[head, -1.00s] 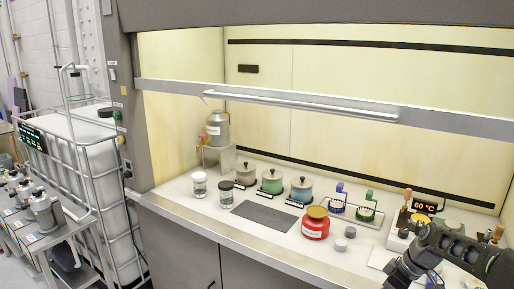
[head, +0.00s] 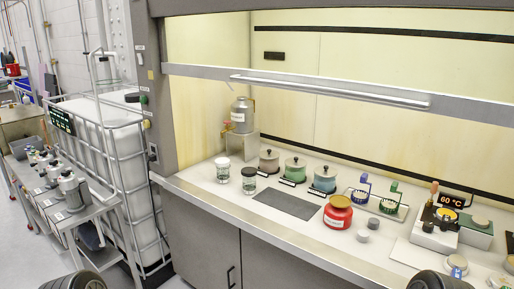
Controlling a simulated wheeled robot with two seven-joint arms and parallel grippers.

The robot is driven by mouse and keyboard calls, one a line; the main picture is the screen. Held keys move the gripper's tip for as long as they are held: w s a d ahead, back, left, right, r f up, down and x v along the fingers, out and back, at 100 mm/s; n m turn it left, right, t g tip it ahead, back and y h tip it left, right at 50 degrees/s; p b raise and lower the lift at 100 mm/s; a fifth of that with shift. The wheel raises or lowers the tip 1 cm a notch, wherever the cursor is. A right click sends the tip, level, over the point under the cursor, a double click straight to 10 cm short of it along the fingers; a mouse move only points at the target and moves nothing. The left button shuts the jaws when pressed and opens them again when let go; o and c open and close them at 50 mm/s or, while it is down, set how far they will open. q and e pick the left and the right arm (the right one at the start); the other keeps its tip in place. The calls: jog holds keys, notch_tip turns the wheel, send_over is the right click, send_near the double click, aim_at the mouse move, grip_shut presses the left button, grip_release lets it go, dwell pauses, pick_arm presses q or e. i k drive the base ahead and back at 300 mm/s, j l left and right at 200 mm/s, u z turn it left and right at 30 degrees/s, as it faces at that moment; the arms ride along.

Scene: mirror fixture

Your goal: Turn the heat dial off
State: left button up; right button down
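A white hotplate-like unit (head: 436,238) stands at the right of the fume hood bench. A black display reading 60 °C (head: 453,200) stands behind it. Small dark parts show on the unit, but I cannot make out which is the heat dial or how it is set. Dark rounded parts of my arms show at the bottom left and bottom right edges. Neither of my grippers is in view.
A red jar with a gold lid (head: 338,212), two small grey weights and several lidded pots stand left of the unit. A grey mat (head: 286,204) lies on the bench. The raised sash (head: 330,93) crosses above. A caged white tank (head: 118,150) stands at left.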

aim_at(427, 226)
jog(key=z, duration=1.25)
jog(key=j+z, duration=0.4)
jog(key=j, duration=0.35)
jog(key=j+z, duration=0.35)
jog(key=j, duration=0.45)
